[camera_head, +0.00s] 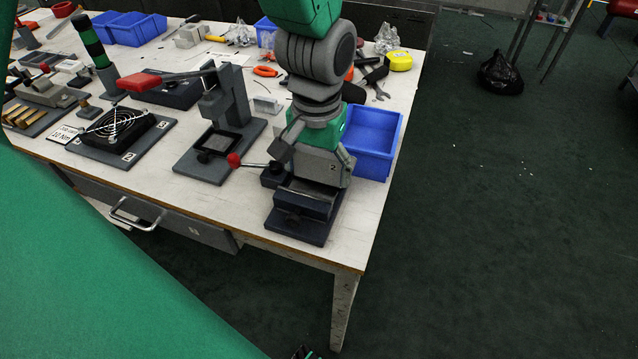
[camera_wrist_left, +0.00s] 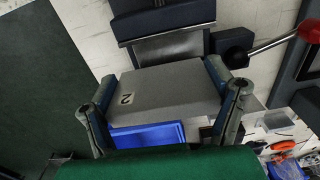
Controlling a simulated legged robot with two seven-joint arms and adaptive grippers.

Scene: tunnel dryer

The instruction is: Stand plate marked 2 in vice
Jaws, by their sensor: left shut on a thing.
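The grey plate marked 2 (camera_head: 322,169) stands roughly upright at the vice (camera_head: 300,217), a dark block on a base at the table's front right corner. My left gripper (camera_head: 314,152) comes down from above and is shut on the plate by its two side edges. In the left wrist view the plate (camera_wrist_left: 165,92) lies between both fingers, its far edge close to the dark vice jaw (camera_wrist_left: 165,20). Whether its lower edge sits between the jaws I cannot tell. The vice's red-knobbed lever (camera_head: 234,160) points left. My right gripper is not in view.
A blue bin (camera_head: 372,140) stands right behind the plate. Left of the vice is a grey press (camera_head: 222,125) with a red handle, then a fan on a plate (camera_head: 118,132). Pliers and a yellow tape measure (camera_head: 400,61) lie behind. The table edge is close in front and right.

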